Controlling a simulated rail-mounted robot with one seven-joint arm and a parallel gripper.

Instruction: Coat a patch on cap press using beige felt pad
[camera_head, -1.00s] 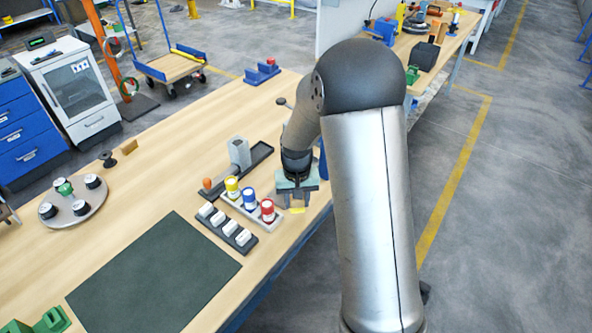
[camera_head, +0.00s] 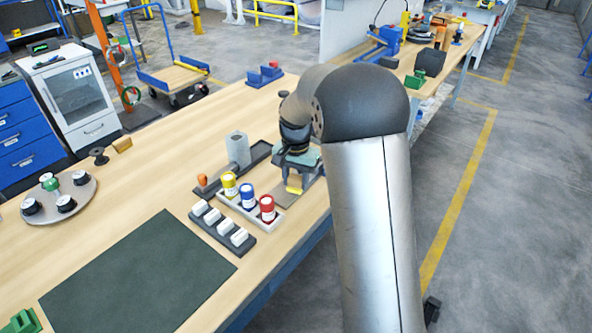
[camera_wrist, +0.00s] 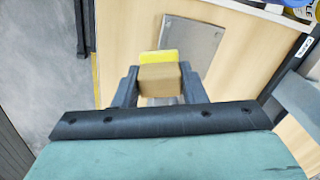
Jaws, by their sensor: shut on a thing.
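My gripper (camera_head: 294,176) is shut on a beige block-shaped pad (camera_wrist: 158,78). My gripper hangs over the right part of the bench, above a flat grey metal plate (camera_wrist: 192,45). Whether the pad touches the plate is hard to tell; it appears apart. I cannot tell for certain which thing is the cap press. A grey upright block (camera_head: 237,148) stands at a black tray (camera_head: 257,155) left of my gripper.
Yellow, blue and red-banded pots (camera_head: 248,196) stand in a light rack close to my gripper's left. A dark rack of white pieces (camera_head: 222,222) lies in front. A dark green mat (camera_head: 140,270) and a round plate with black knobs (camera_head: 82,191) are farther left.

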